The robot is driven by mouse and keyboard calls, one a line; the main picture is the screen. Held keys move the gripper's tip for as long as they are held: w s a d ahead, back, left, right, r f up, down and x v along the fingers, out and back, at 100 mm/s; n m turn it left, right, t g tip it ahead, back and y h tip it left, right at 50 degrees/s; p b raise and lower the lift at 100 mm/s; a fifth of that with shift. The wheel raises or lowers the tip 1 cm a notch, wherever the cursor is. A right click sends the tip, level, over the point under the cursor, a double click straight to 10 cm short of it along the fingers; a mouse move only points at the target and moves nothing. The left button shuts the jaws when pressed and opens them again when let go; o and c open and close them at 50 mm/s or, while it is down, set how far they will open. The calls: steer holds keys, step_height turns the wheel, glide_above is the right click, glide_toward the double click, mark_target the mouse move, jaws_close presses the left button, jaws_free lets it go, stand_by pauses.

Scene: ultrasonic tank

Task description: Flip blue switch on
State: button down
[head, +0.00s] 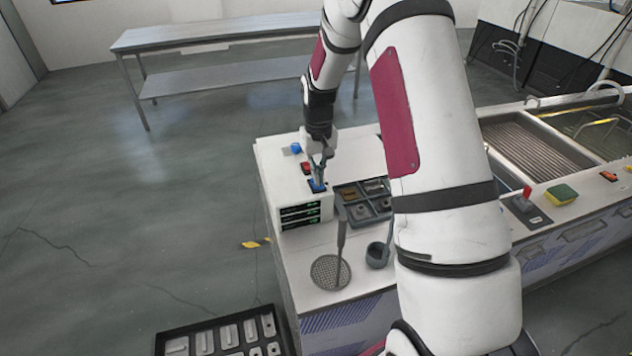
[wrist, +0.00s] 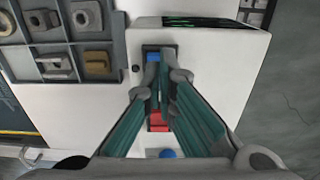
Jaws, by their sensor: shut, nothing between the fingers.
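The blue switch (head: 317,187) sits on top of a white control box (head: 290,185), at the end nearer the green displays. In the wrist view the blue switch (wrist: 154,57) shows at the far end of a dark recessed panel. My gripper (head: 320,177) points down over this panel, its fingertips (wrist: 165,75) shut and empty beside the blue switch. Whether they touch it I cannot tell. The fingers hide part of the switch, and its on or off position is unclear. A red switch (wrist: 158,120) lies behind the fingertips, with a round blue knob (wrist: 167,154) beyond it.
A grey compartment tray (head: 350,205) with metal parts stands right of the box. A mesh skimmer (head: 330,272) and a dark cup (head: 377,255) are in front. The ultrasonic tank (head: 535,150) and a sponge (head: 562,194) are to the right.

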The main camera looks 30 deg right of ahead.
steer(key=shift+f, duration=0.95)
stand_by(0.5)
steer(key=shift+r, duration=0.1)
steer(key=shift+r, duration=3.4)
